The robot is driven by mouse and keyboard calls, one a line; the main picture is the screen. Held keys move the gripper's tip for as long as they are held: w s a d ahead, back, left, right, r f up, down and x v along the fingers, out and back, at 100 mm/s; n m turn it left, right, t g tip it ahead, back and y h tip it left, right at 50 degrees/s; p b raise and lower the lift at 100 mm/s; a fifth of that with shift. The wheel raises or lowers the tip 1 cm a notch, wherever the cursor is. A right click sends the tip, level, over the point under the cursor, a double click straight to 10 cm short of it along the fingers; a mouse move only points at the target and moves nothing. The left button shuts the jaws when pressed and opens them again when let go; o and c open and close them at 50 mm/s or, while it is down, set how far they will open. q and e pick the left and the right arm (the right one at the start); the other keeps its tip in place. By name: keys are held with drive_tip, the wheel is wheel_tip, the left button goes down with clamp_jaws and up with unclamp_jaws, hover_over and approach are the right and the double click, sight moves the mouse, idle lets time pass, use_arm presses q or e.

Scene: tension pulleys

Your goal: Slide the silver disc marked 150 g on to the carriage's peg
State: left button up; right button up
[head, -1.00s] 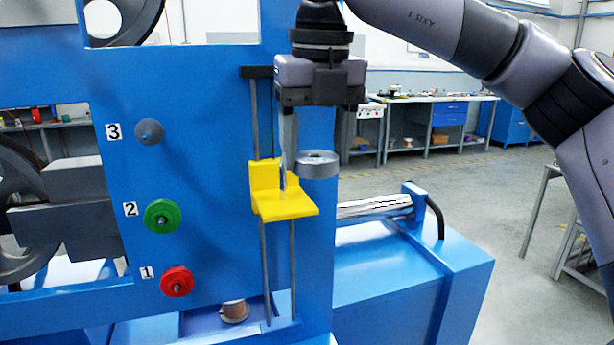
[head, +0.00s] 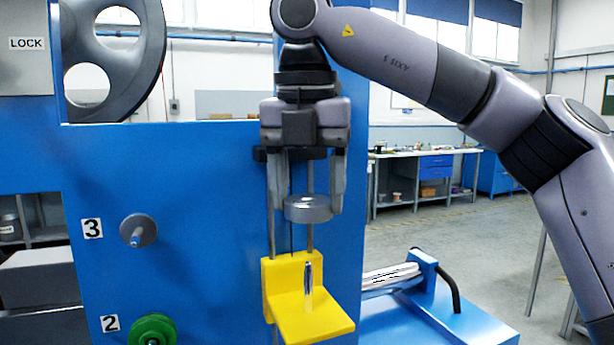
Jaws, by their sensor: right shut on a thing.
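The silver disc (head: 308,209) is held flat between the fingers of my right gripper (head: 306,205), which points down. Any mark on the disc is not readable here. The yellow carriage (head: 318,318) sits below on its vertical rods, and its silver peg (head: 308,287) stands upright from the shelf. In the picture the disc is above the peg, with a clear gap between the disc and the peg's tip. Whether the disc's hole lines up in depth cannot be told. My left gripper is not in view.
The blue panel (head: 200,225) stands behind the carriage. At left it bears a grey pulley at label 3 (head: 137,231) and a green pulley at label 2 (head: 153,329). A blue unit with a silver cylinder (head: 390,276) is at right. Air around the disc is free.

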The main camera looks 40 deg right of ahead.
sight(307, 263)
drive_tip(key=shift+f, duration=2.65)
drive_tip(key=shift+f, duration=0.25)
drive_tip(key=shift+f+b, duration=0.25)
drive_tip(key=shift+b, duration=0.05)
drive_tip(key=shift+r+p, duration=0.3)
drive_tip(key=shift+r, duration=0.1)
drive_tip(key=shift+f, duration=0.2)
drive_tip(key=shift+f+b, duration=0.15)
drive_tip(key=shift+b, duration=0.15)
drive_tip(key=shift+r+p, duration=0.25)
drive_tip(key=shift+p, duration=0.05)
